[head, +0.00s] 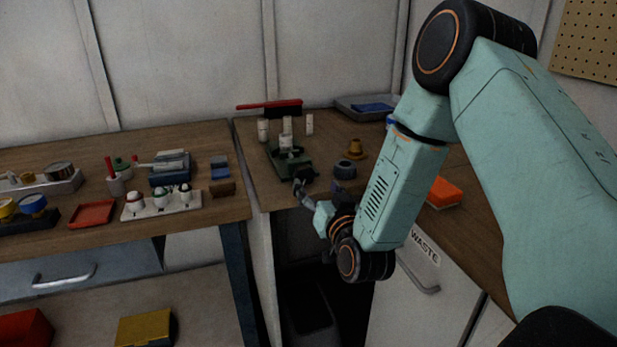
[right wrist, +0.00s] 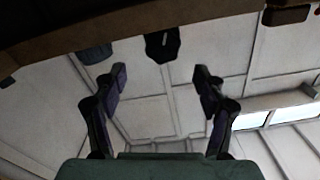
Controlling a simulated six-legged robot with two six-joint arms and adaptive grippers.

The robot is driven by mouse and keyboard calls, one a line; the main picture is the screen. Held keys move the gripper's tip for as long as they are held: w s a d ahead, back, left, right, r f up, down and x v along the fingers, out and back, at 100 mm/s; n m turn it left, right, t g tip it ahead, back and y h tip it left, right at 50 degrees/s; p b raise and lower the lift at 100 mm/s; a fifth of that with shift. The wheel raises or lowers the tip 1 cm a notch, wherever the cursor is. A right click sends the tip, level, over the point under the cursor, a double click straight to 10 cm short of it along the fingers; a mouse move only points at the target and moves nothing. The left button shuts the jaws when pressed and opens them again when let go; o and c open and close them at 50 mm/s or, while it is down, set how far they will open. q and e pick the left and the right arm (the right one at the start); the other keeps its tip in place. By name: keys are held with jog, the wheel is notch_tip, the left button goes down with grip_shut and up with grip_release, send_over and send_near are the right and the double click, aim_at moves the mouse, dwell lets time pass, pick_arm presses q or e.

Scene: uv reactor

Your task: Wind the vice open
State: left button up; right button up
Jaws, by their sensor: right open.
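The dark green vice (head: 291,162) stands near the front edge of the right-hand bench in the head view. Pale pieces show at its top; I cannot tell if they sit in its jaws. Its handle is too small and dark to make out surely. My right gripper (head: 303,187) is just in front of the vice, at the bench edge. In the right wrist view, its two fingers (right wrist: 160,85) are spread with nothing between them. A dark part (right wrist: 162,45), possibly the vice's front end, shows beyond the fingertips, apart from them. My left gripper is out of view.
A dark round item (head: 345,170) and an ochre knobbed piece (head: 355,149) stand right of the vice. A gap separates the left bench (head: 150,225).

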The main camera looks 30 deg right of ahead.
aim_at(306, 176)
jog(key=w, duration=0.2)
jog(key=shift+w+a, duration=0.3)
jog(key=shift+w, duration=0.1)
jog(key=w+d, duration=0.2)
jog(key=w, duration=0.1)
jog(key=shift+w+f+b, duration=0.1)
jog(key=shift+f+b, duration=0.1)
jog(key=shift+b, duration=0.2)
jog(key=shift+w+d, duration=0.1)
jog(key=shift+w, duration=0.3)
jog(key=shift+w+a, duration=0.35)
jog(key=shift+w, duration=0.25)
jog(key=shift+s+d, duration=0.15)
jog(key=shift+d, duration=0.15)
jog(key=shift+c, duration=0.2)
jog(key=shift+s, duration=0.1)
jog(key=shift+c, duration=0.7)
jog(key=shift+a, duration=0.25)
jog(key=c, duration=0.5)
jog(key=shift+d, duration=0.2)
jog(key=shift+c, duration=2.4)
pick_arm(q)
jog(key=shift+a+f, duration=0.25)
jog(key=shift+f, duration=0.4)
pick_arm(e)
jog(key=shift+a, duration=0.1)
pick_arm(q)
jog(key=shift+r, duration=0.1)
